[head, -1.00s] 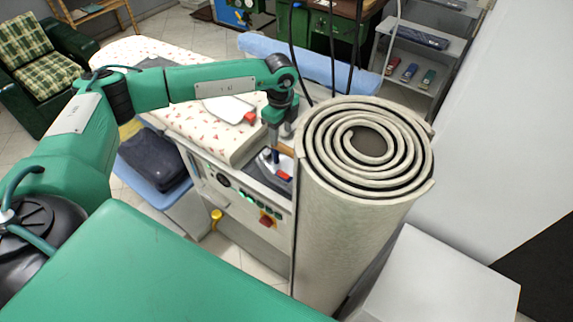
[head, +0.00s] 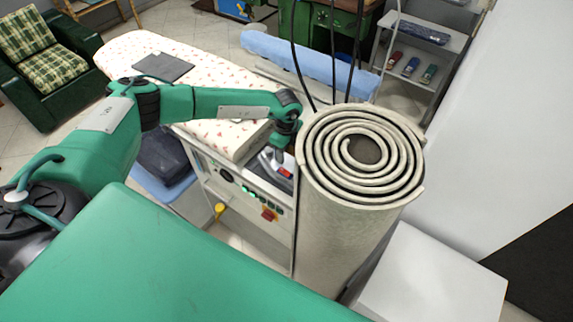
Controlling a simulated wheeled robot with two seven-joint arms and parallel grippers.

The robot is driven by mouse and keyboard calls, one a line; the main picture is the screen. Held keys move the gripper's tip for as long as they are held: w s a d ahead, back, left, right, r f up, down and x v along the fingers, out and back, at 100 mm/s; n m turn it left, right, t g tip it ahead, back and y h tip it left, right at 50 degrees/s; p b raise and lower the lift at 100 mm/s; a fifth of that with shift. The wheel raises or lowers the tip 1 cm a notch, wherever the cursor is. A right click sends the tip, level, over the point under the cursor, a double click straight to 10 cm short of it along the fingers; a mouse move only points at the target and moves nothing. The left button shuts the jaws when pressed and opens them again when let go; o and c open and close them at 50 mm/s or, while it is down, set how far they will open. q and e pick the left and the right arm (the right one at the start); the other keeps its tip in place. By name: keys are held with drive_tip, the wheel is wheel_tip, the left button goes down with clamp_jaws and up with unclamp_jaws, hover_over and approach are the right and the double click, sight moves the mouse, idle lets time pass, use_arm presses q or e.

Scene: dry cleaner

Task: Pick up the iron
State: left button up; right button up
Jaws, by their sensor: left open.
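The iron (head: 285,172), small in view with a red part showing, rests on the dark plate at the near right end of the ironing table (head: 215,75). My left gripper (head: 279,155) comes down over it from above, with the jaws open. The fingertips are at or just above the iron's handle; I cannot tell whether they touch it. The gripper hides part of the iron. My right gripper is not in view.
A tall rolled carpet (head: 345,215) stands close to the right of the iron. A control panel (head: 245,195) faces front below it. Dark folded cloth (head: 163,153) lies at left, and a grey pad (head: 163,67) lies on the table. Black cables hang behind.

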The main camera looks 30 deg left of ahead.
use_arm(q)
clamp_jaws()
idle(1.3)
drive_tip(key=shift+w+r, duration=0.25)
